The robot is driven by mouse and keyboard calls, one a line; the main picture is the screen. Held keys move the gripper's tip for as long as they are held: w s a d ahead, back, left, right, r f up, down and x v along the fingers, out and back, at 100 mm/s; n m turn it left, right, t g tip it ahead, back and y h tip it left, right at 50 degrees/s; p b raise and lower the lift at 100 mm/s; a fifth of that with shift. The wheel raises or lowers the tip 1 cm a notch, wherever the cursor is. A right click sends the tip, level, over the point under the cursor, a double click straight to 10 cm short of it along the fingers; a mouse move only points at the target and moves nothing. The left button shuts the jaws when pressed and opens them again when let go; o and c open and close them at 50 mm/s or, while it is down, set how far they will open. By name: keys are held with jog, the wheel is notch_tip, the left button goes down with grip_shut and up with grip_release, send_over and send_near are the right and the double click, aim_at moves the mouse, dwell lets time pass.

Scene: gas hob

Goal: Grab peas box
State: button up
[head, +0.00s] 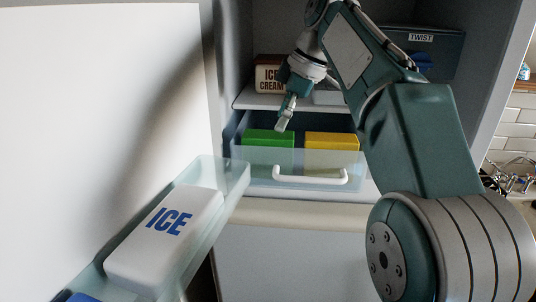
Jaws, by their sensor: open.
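A green box (268,139) sits inside a clear freezer drawer (255,168); it may be the peas box, but no label on it can be read. My gripper (284,124) points down just above the green box's right end, apart from it as far as I can tell. It is open and empty. A yellow box (331,140) sits in the same drawer to the right. The lower parts of both boxes show only dimly through the drawer front.
The drawer has a white handle (310,175) in front. A shelf above holds an ice cream box (269,75) and a dark box marked TWIST (421,48). The open door at left has a bin (236,172) with a white ICE box (163,240).

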aim_at(271, 134)
jog(key=shift+w+a+f, duration=0.15)
jog(key=shift+a+f, duration=1)
jog(key=shift+f, duration=0.3)
jog(key=shift+f, duration=0.25)
jog(key=shift+c, duration=0.3)
jog(key=shift+d, duration=0.1)
jog(key=c, duration=1)
